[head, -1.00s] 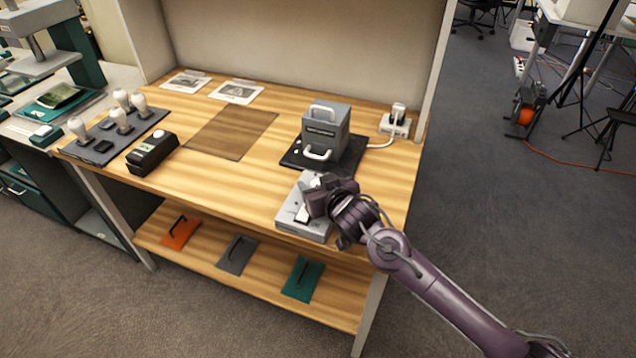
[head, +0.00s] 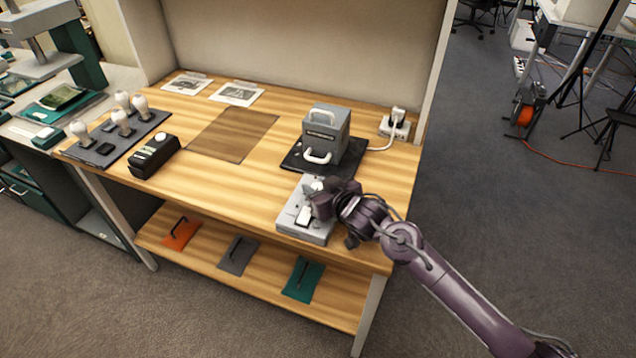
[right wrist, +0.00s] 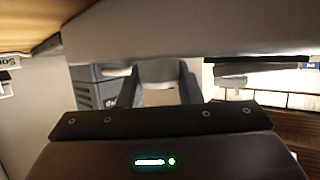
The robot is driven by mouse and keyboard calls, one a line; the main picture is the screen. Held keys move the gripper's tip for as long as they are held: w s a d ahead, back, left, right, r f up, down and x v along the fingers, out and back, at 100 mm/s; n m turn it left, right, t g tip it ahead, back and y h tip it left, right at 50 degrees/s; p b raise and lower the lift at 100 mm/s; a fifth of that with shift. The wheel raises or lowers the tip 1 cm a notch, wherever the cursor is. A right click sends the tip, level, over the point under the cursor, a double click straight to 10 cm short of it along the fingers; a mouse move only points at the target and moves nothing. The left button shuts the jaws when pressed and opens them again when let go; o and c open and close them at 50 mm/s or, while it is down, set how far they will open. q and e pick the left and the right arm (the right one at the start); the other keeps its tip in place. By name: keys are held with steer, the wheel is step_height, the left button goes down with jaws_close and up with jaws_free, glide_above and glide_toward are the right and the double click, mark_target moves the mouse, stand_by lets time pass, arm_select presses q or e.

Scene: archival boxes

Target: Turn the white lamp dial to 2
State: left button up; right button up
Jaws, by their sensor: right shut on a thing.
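A flat light-grey box (head: 291,222) lies at the front right of the wooden table. It has a small white dial (head: 317,185) near its back edge and a white rocker-like piece (head: 303,216) nearer the front. My right gripper (head: 318,198) is over the box, shut on the white dial, and partly covers it. In the right wrist view, a pale piece (right wrist: 158,72) shows between the two dark fingers. I cannot read any number or mark on the dial. My left gripper is not in view.
A grey box with white handles (head: 325,133) stands on a black mat just behind. A power outlet block (head: 395,126) is at the right. A black box with a white knob (head: 153,155) and a dark tray (head: 98,150) with several white-topped pieces are at the left.

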steer(key=shift+r+n+g+y+p, duration=0.15)
steer(key=shift+n+g+y+p, duration=0.25)
steer(key=shift+n+g+y, duration=0.8)
steer(key=shift+n+y, duration=0.2)
steer(key=shift+n, duration=0.2)
steer(key=shift+n+g+y+b, duration=0.6)
steer(key=shift+n+g+y, duration=0.5)
steer(key=shift+n+g, duration=0.35)
steer(key=o, duration=1)
steer(key=shift+c, duration=0.2)
steer(key=v, duration=0.7)
steer(key=shift+s+d+b, duration=0.15)
steer(key=shift+d+b, duration=0.15)
steer(key=shift+d, duration=0.05)
